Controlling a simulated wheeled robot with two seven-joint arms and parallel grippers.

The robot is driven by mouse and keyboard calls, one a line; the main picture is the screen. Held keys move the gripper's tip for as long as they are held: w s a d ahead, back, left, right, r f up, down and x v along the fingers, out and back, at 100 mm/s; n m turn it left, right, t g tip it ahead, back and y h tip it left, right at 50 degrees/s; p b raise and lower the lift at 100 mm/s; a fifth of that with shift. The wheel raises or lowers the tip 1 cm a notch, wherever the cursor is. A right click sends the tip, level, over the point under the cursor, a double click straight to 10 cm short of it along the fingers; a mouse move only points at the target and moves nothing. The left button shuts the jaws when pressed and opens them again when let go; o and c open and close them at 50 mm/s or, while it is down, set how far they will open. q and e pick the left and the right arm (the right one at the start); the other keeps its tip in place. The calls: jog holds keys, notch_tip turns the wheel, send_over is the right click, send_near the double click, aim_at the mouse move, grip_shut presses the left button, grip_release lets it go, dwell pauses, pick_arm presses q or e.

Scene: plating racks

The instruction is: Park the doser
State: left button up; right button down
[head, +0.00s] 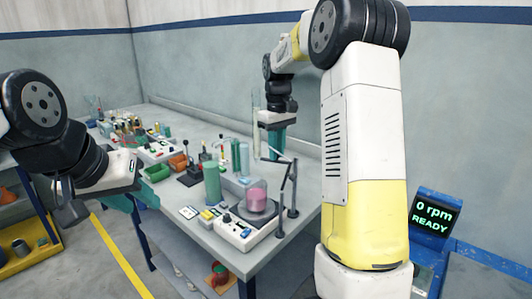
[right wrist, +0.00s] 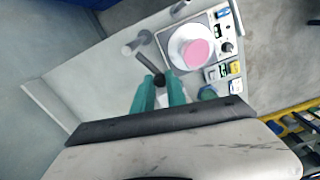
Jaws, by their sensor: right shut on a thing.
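The doser seems to be the jointed dark and grey arm (head: 284,172) on a post at the right of the bench; my right gripper partly hides it in the head view. In the right wrist view a dark rod (right wrist: 149,65) runs in between the teal fingertips. My right gripper (head: 272,150) is shut on this rod, fingers pointing down. A beaker of pink liquid (head: 257,200) stands on a white stirrer (head: 240,235); both also show in the wrist view. My left gripper (head: 128,203) hangs in front of the bench's left edge, apart from everything; its finger gap is unclear.
A screen (head: 432,216) reads "0 rpm READY". Two dark posts (head: 281,213) stand beside the stirrer. A green cylinder (head: 211,184) and several jars, bins and small racks crowd the bench to the left. The bench (head: 308,180) is bare near the wall.

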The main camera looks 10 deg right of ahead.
jog(key=shift+w+d+r+m, duration=0.1)
jog(key=shift+w+d+m, duration=0.25)
jog(key=shift+m, duration=0.5)
jog(key=shift+w+d+f+m, duration=0.1)
jog(key=shift+w+d+m, duration=0.2)
jog(key=shift+m, duration=0.6)
jog(key=shift+w+d+r+m, duration=0.1)
jog(key=shift+w+d+m, duration=0.25)
jog(key=shift+m, duration=0.5)
jog(key=shift+w, duration=0.1)
jog(key=c, duration=1.3)
grip_release()
jog(key=shift+c, duration=0.2)
notch_tip(320, 180, up, 8)
